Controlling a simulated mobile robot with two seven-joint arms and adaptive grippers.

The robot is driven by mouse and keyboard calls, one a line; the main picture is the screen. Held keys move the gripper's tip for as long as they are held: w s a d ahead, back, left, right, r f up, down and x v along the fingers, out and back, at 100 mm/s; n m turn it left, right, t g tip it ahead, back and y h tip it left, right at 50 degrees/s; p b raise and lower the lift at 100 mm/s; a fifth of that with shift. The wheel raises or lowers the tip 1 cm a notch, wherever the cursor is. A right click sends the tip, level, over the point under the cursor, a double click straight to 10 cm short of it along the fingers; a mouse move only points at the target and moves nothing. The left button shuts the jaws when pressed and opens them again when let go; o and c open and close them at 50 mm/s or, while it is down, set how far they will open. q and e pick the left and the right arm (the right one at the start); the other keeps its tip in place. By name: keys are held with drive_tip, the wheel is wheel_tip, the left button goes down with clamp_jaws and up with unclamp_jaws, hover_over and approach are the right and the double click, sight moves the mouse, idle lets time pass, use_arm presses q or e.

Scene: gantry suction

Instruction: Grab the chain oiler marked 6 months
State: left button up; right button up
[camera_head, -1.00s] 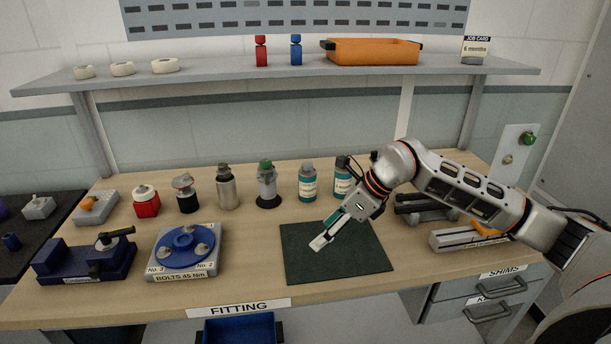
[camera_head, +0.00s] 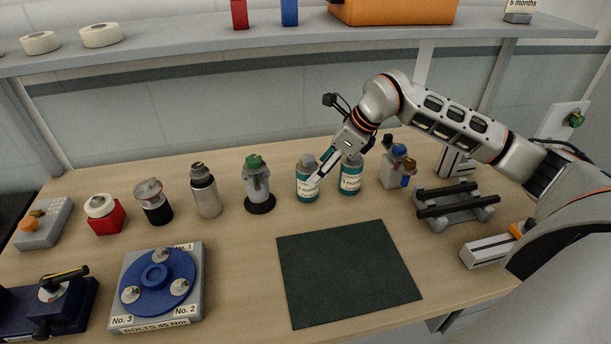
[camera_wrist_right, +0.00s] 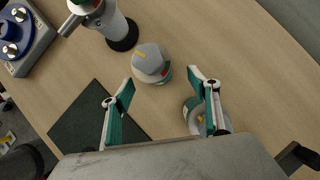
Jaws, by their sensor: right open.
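Two teal bottles with white labels stand upright at the back of the bench: a left bottle (camera_head: 307,184) and a right bottle (camera_head: 350,178). Both labels seem to read in months, but I cannot read their numbers surely. My right gripper (camera_head: 324,172) is at the left bottle's upper right side, partly in front of it. In the right wrist view my right gripper (camera_wrist_right: 162,90) is open and empty. The left bottle's grey cap (camera_wrist_right: 150,60) lies just beyond the fingertips, between their lines. The right bottle (camera_wrist_right: 192,112) is partly hidden behind one finger. My left gripper is out of view.
A green-topped can (camera_head: 257,187) stands left of the bottles, a grey block with coloured knobs (camera_head: 396,168) to the right. The dark mat (camera_head: 347,272) in front is clear. The shelf (camera_head: 200,48) runs above. A job card (camera_head: 520,8) there reads 6 months.

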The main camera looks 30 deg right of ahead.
drive_tip(key=shift+w+a+f, duration=0.15)
drive_tip(key=shift+a+f, duration=0.3)
drive_tip(key=shift+f, duration=0.3)
drive_tip(key=p+x, duration=0.1)
drive_tip(key=x, duration=0.4)
drive_tip(key=shift+a, duration=0.15)
drive_tip(key=shift+r, duration=0.1)
drive_tip(key=shift+c, duration=0.2)
drive_tip(key=shift+w, duration=0.1)
drive_tip(key=c, duration=1.5)
